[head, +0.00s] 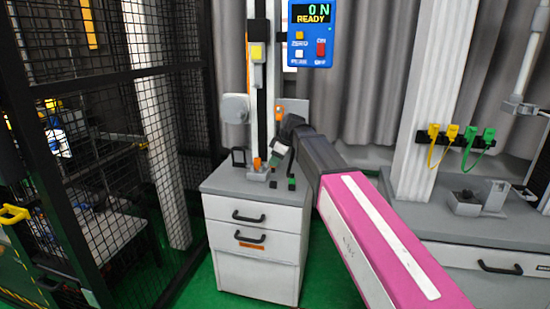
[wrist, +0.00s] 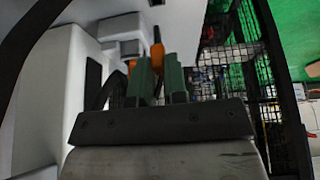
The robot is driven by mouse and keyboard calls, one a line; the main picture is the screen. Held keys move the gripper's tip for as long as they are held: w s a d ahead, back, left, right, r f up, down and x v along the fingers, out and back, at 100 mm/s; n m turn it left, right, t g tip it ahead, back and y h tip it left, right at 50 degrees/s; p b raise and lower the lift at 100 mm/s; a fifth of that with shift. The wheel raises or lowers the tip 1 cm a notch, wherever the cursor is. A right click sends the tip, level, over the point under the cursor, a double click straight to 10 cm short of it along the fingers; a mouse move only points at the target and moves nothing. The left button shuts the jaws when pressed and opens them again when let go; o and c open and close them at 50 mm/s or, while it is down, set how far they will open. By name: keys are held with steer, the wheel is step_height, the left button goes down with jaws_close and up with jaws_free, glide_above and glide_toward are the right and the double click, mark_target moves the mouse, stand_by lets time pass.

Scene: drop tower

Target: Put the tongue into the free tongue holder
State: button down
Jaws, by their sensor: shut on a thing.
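My gripper (head: 277,153) is low over the grey cabinet top in the head view, just right of the tower's foot. In the wrist view its green fingers (wrist: 157,82) are close together, shut on a narrow thing that I take to be the tongue; its outline is mostly hidden. Orange pieces (wrist: 157,57) show just beyond the fingers. In the head view an orange piece (head: 257,163) is at the tower's foot. I cannot tell which part is the free tongue holder. A small dark block with green (head: 291,184) stands on the cabinet top below my arm.
The drop tower (head: 266,95) rises from the back of the white drawer cabinet (head: 250,228). A mesh fence (head: 110,110) is at left. A blue display (head: 311,33) reads 0 N, READY. A bench (head: 480,232) is at right.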

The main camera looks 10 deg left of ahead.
steer(key=shift+f, duration=3.1)
steer(key=shift+f, duration=0.15)
steer(key=c, duration=1.1)
jaws_free()
steer(key=v, duration=1)
steer(key=shift+d+r, duration=0.2)
steer(key=shift+r, duration=0.15)
steer(key=shift+s, duration=0.1)
